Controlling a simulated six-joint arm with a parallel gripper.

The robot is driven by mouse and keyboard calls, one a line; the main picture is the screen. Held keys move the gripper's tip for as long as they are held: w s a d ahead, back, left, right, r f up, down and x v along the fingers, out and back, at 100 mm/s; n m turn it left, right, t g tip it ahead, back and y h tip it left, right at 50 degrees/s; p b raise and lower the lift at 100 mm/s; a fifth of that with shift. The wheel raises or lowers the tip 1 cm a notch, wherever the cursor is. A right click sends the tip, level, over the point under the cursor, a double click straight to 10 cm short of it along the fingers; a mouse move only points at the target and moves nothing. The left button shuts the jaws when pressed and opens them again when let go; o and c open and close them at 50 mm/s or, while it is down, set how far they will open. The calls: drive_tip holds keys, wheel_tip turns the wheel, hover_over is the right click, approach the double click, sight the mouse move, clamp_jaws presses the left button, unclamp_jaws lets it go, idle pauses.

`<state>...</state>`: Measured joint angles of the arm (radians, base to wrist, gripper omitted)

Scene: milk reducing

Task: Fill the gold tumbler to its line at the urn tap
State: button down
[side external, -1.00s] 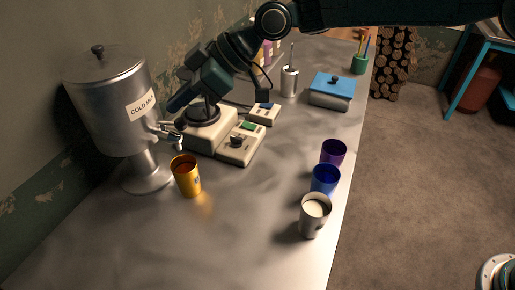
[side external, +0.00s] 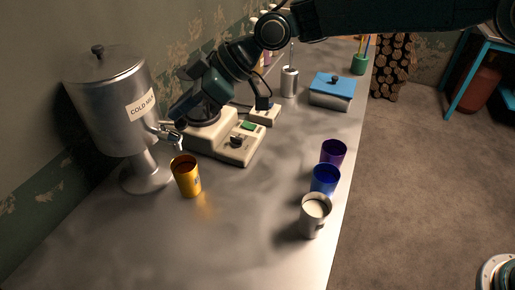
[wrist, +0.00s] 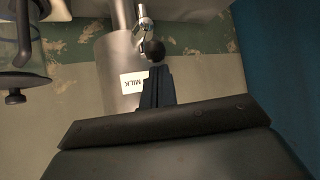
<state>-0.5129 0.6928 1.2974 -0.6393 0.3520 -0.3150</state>
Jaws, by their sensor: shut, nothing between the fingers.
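The gold tumbler (side external: 187,180) stands upright on the counter below the tap (side external: 171,135) of the steel urn (side external: 105,105), labelled "COLD MILK". Its inside looks dark orange, and I see no milk or fill line in it. My gripper (side external: 175,117) is shut and empty beside the urn, just above the tap. In the wrist view my shut fingers (wrist: 155,70) point at a black ball knob (wrist: 153,49) by the metal tap (wrist: 143,22). They overlap the knob's lower edge; I cannot tell whether they touch it. No stream shows from the spout.
A blue-lidded box (side external: 332,88) stands behind. The front counter is clear.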

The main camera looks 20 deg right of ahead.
drive_tip(key=shift+f, duration=1.05)
idle(7.0)
